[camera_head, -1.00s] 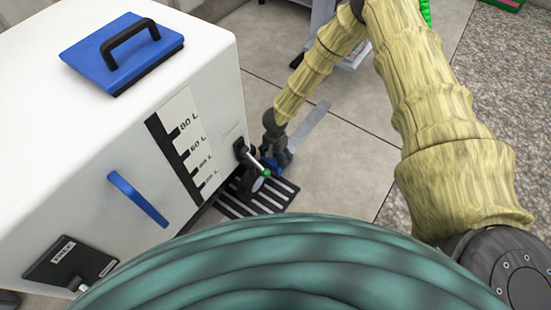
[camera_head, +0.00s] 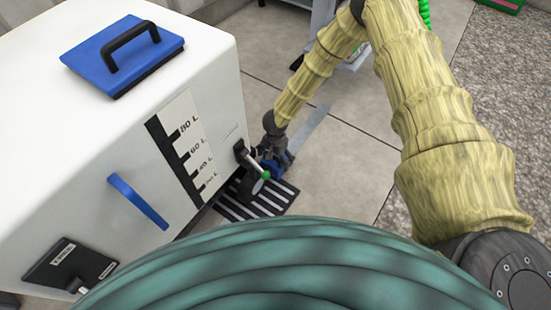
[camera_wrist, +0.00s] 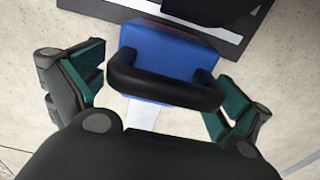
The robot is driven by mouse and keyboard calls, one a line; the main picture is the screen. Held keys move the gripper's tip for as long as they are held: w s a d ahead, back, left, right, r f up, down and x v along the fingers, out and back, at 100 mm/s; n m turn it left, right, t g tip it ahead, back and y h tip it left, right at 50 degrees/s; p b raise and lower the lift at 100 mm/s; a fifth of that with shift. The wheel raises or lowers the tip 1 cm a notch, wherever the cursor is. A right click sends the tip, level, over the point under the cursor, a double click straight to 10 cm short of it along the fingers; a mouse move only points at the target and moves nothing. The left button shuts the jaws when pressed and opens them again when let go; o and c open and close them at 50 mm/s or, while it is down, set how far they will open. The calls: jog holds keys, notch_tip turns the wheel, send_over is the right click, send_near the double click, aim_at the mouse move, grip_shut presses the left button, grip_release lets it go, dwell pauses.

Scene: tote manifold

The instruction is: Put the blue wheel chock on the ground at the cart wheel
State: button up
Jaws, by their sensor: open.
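The blue wheel chock (camera_wrist: 168,58) has a black loop handle (camera_wrist: 165,85) and sits low by the dark parts at the top of the wrist view. In the head view, a little of the chock (camera_head: 271,167) shows beside the white tank. My gripper (camera_wrist: 160,98) is open, with its green-padded fingers on either side of the handle and a gap on both sides. My gripper (camera_head: 276,150) also shows in the head view, partly behind the tank's valve. A dark shape (camera_wrist: 215,8), perhaps the cart wheel, is beyond the chock; I cannot tell if they touch.
The white tank (camera_head: 80,140) with a blue-lidded top (camera_head: 122,52) fills the left. Tiled floor (camera_head: 350,155) to the right is clear.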

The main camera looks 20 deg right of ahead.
notch_tip(320, 180, up, 12)
jog(key=p, duration=0.5)
jog(key=s+d+n, duration=0.2)
jog(key=s+n, duration=0.3)
jog(key=s, duration=1.3)
jog(key=s+d+n, duration=0.2)
jog(key=s+n, duration=0.3)
jog(key=s, duration=1.3)
